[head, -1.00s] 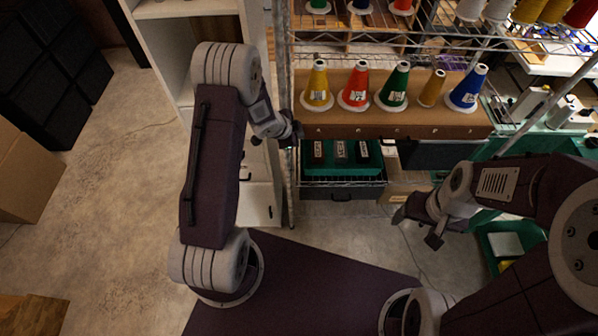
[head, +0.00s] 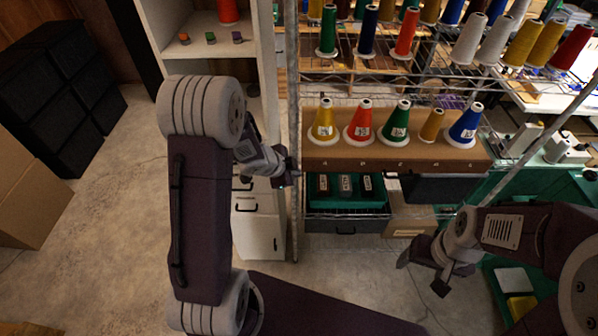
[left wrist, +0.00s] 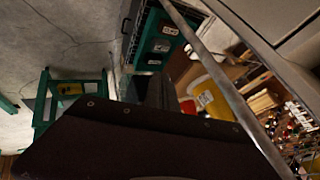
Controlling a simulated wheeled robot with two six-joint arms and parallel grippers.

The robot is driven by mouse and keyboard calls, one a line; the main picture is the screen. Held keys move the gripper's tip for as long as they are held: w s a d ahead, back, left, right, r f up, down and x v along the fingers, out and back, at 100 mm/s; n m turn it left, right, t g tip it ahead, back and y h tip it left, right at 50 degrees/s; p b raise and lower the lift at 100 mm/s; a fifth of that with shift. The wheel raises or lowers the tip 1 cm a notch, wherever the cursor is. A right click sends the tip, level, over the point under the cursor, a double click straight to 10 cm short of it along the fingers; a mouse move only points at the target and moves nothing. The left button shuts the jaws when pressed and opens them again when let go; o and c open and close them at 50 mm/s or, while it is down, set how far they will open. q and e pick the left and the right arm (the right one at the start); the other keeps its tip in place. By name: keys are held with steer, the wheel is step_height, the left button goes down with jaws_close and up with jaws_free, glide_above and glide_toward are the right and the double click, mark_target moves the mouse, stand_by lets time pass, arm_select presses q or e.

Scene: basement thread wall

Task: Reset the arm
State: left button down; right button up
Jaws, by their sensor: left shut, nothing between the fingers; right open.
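My left gripper (head: 288,172) is shut and empty in the head view. It is beside the metal rack post, left of the brown spool shelf (head: 480,160). My right gripper (head: 423,270) is open and empty at the lower right, in front of the rack and below the shelf. In the left wrist view a dark brown surface fills the lower middle, and I cannot tell where the fingertips are.
Yellow (head: 323,124), red (head: 360,124), green (head: 396,124) and blue (head: 466,128) cones stand on the shelf. A green tray (head: 384,194) sits below it. A white cabinet (head: 258,235) stands left of the post. The concrete floor (head: 110,210) at left is clear.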

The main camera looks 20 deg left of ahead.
arm_select(q)
steer(key=s+d+f+n+g+y+b, duration=0.1)
steer(key=s+f+n+g+b, duration=0.1)
steer(key=s+n, duration=0.4)
steer(key=s+d+f+n+g+y+b, duration=0.1)
steer(key=s+f+n+g+b, duration=0.2)
steer(key=s, duration=1)
steer(key=n+b, duration=0.3)
steer(key=n, duration=0.1)
steer(key=shift+s+f+n+g, duration=0.2)
steer(key=shift+n+g, duration=0.1)
steer(key=shift+g, duration=0.1)
